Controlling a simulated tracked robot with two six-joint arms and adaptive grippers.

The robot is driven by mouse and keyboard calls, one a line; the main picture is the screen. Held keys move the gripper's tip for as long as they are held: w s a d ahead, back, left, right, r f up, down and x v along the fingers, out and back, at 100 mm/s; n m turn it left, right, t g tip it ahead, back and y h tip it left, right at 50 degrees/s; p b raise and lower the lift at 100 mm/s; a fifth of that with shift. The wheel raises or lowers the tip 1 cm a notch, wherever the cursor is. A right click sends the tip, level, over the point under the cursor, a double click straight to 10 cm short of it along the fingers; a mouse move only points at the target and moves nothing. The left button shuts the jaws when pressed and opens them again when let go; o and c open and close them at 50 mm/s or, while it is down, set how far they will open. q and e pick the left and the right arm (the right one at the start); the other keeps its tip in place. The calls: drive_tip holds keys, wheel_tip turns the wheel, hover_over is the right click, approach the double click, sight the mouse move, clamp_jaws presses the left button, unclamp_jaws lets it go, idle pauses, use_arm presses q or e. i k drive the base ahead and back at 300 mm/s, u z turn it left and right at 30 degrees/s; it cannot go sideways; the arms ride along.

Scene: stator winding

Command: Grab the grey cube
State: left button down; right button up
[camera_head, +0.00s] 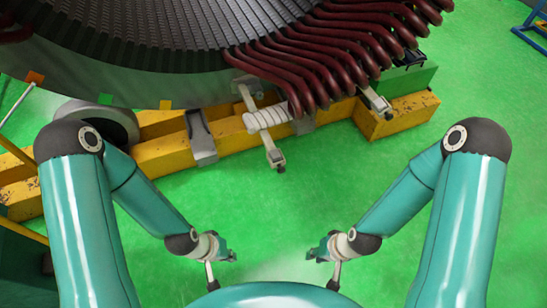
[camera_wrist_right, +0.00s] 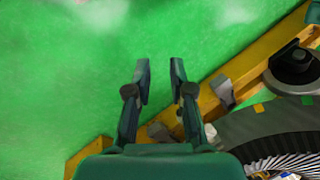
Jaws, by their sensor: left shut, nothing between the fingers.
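I cannot make out a clear grey cube in either view. A grey block-like bracket (camera_head: 200,137) sits over the yellow beam in the head view; whether it is the cube I cannot tell. My left gripper (camera_head: 230,255) is shut and empty, low in the head view, well apart from the beam. My right gripper (camera_head: 314,253) is at the lower middle, facing the left one with a gap between them. The right wrist view shows its two fingers (camera_wrist_right: 160,72) apart with nothing between them but green floor behind.
A large stator (camera_head: 150,35) with dark red winding bars (camera_head: 330,50) fills the top. The yellow beam (camera_head: 235,140) runs below it. A white roller fixture (camera_head: 267,118) juts out from the beam. The green floor (camera_head: 290,215) between my arms is clear.

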sight(275, 155)
drive_tip(key=u, duration=0.7)
drive_tip(key=i, duration=0.15)
drive_tip(key=z, duration=2.55)
drive_tip(key=k, duration=0.15)
drive_tip(key=u, duration=0.65)
drive_tip(key=k, duration=0.95)
drive_tip(key=u, duration=1.75)
drive_tip(key=i, duration=1.2)
drive_tip(key=z, duration=0.6)
drive_tip(key=i, duration=0.4)
drive_tip(key=z, duration=0.05)
